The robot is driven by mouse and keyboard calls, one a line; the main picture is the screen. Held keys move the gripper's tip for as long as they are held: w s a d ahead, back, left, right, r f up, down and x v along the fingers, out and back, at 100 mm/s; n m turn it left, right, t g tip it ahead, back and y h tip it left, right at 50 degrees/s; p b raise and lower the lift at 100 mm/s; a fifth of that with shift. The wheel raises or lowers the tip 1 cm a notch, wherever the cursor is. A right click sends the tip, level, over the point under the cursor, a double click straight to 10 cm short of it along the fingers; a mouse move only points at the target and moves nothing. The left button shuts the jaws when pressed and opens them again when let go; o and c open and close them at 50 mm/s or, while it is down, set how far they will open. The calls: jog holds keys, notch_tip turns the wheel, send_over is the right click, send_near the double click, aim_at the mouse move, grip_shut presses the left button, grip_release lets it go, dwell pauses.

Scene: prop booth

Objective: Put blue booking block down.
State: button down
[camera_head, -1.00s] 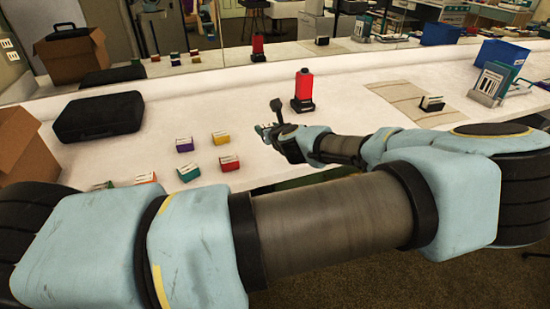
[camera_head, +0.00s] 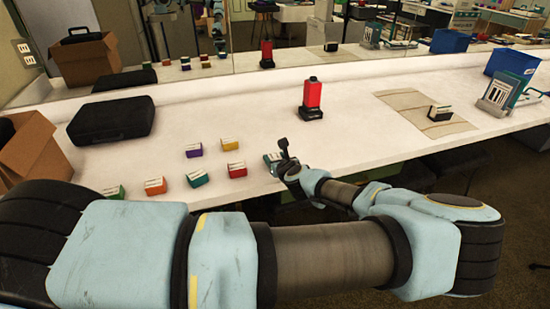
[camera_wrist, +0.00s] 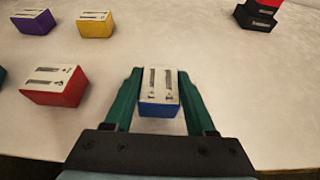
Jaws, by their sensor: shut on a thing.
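The blue booking block (camera_wrist: 159,92) has a white labelled top and a blue front face. It sits between the two green fingers of my gripper (camera_wrist: 157,85) in the wrist view, and the gripper is shut on it. In the head view my gripper (camera_head: 274,158) is low over the front edge of the white counter (camera_head: 330,155), right of the red block. Whether the blue block touches the counter I cannot tell. In the head view it is mostly hidden by the gripper.
Red (camera_head: 237,170), yellow (camera_head: 229,143), purple (camera_head: 193,150), orange (camera_head: 155,186) and green (camera_head: 115,192) blocks lie to the left. A red device on a black base (camera_head: 312,100) stands behind. A beige mat (camera_head: 405,103) lies at the right. The counter between device and mat is clear.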

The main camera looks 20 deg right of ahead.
jog(key=shift+c, duration=1.1)
grip_release()
jog(key=shift+f, duration=0.1)
jog(key=shift+r+p, duration=0.3)
jog(key=shift+p, duration=0.05)
jog(key=b+v, duration=0.4)
jog(key=v, duration=0.8)
jog(key=shift+f, duration=0.15)
